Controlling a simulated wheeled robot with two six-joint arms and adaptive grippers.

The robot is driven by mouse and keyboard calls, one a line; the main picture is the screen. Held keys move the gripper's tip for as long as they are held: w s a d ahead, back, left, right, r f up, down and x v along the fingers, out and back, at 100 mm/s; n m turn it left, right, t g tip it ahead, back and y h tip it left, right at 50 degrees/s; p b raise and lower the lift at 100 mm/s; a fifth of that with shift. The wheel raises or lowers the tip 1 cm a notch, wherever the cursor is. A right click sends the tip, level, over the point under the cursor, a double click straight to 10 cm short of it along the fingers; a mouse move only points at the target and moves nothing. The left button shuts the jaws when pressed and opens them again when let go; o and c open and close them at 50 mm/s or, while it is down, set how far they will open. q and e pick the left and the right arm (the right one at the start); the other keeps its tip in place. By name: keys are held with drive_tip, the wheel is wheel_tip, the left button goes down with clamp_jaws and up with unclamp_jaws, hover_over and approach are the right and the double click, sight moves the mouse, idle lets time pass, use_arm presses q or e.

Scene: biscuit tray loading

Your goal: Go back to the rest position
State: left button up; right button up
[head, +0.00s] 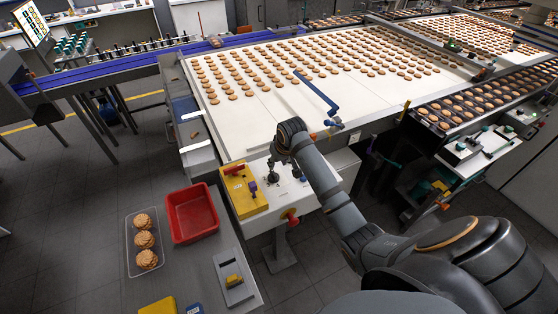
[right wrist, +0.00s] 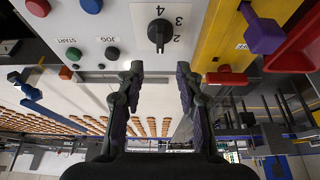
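My right gripper (head: 273,174) is over the white control panel (head: 308,193) at the near edge of the conveyor. In the right wrist view my right gripper (right wrist: 160,76) is open, with its two fingers apart and nothing between the pads. A black dial knob (right wrist: 160,31) marked 2, 3, 4 stands on the panel, in line with the gap between the fingertips. I cannot tell how far the fingertips are from it. My left gripper is not in view.
A red tray (head: 191,213) and a clear tray (head: 131,231) with biscuit stacks stand left. A blue bar (head: 316,92) crosses the biscuit conveyor (head: 260,120).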

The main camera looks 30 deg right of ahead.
drive_tip(key=shift+v, duration=1)
drive_tip(key=s+a+f+n+g, duration=0.1)
drive_tip(key=s+a+f, duration=0.15)
drive_tip(key=s, duration=1.05)
drive_tip(key=s+a+f+n, duration=0.1)
drive_tip(key=s+a+f, duration=0.15)
drive_tip(key=s, duration=1.05)
wheel_tip(320, 180, down, 31)
drive_tip(key=s+d+g+b, duration=0.1)
drive_tip(key=d+b, duration=0.1)
drive_tip(key=b, duration=0.5)
drive_tip(key=s+f+b, duration=0.3)
drive_tip(key=s+f, duration=0.6)
drive_tip(key=f, duration=0.3)
drive_tip(key=s+d+f+g+b, duration=0.1)
drive_tip(key=s+f+b, duration=0.2)
drive_tip(key=s+f, duration=0.7)
drive_tip(key=shift+s+f+m, duration=0.25)
drive_tip(key=shift+f+m, duration=0.15)
drive_tip(key=shift+f, duration=0.55)
